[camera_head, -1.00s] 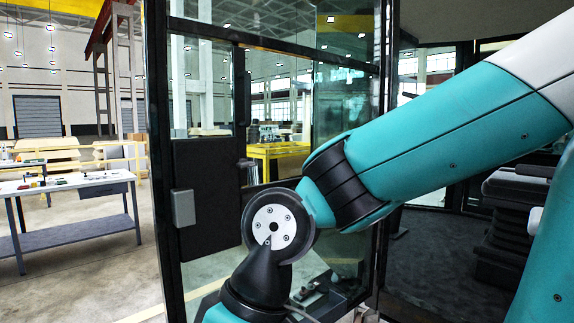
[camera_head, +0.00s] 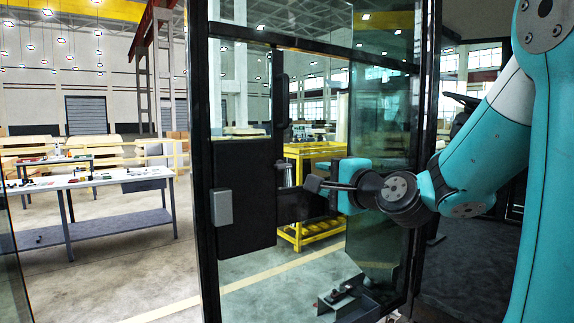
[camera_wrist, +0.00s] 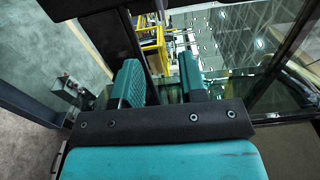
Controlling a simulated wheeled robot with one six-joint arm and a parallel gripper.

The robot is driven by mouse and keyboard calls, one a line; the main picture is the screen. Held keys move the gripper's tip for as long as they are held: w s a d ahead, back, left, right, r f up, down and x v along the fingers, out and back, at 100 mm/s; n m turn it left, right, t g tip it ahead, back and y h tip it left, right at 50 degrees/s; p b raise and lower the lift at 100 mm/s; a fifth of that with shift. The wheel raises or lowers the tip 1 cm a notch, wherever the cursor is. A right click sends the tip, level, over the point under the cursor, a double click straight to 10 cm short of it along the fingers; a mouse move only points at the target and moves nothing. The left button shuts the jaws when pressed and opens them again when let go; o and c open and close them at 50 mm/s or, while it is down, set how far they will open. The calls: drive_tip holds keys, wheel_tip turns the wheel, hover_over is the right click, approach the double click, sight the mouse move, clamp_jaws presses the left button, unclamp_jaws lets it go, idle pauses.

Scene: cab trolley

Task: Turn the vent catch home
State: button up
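The cab's glazed side (camera_head: 205,120) has a black frame, with a black panel (camera_head: 247,200) low on it. A dark upright handle-like piece (camera_head: 281,104) stands on the window post. I cannot pick out the vent catch with certainty; the post below that piece is partly hidden by my gripper. My gripper (camera_head: 318,185) is at the post, right of the black panel. In the wrist view my gripper's two teal fingers (camera_wrist: 160,82) stand apart. A dark frame bar (camera_wrist: 125,40) runs up to the space between them, and nothing is clearly held. Contact cannot be told.
A grey box (camera_head: 222,208) is fixed on the black panel. A yellow trolley (camera_head: 300,150) stands behind the glass. A workbench (camera_head: 90,182) with small items is at left. A dark metal bracket (camera_head: 345,300) lies low in front. Open floor shows at lower left.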

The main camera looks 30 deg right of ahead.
sight(285, 167)
drive_tip(key=w+p, duration=0.3)
drive_tip(key=w, duration=0.4)
drive_tip(key=w+p, duration=0.3)
drive_tip(key=w, duration=0.3)
drive_tip(key=shift+w+d+r, duration=0.15)
drive_tip(key=shift+w, duration=0.2)
drive_tip(key=shift+w+p, duration=0.35)
drive_tip(key=shift+w, duration=0.15)
clamp_jaws()
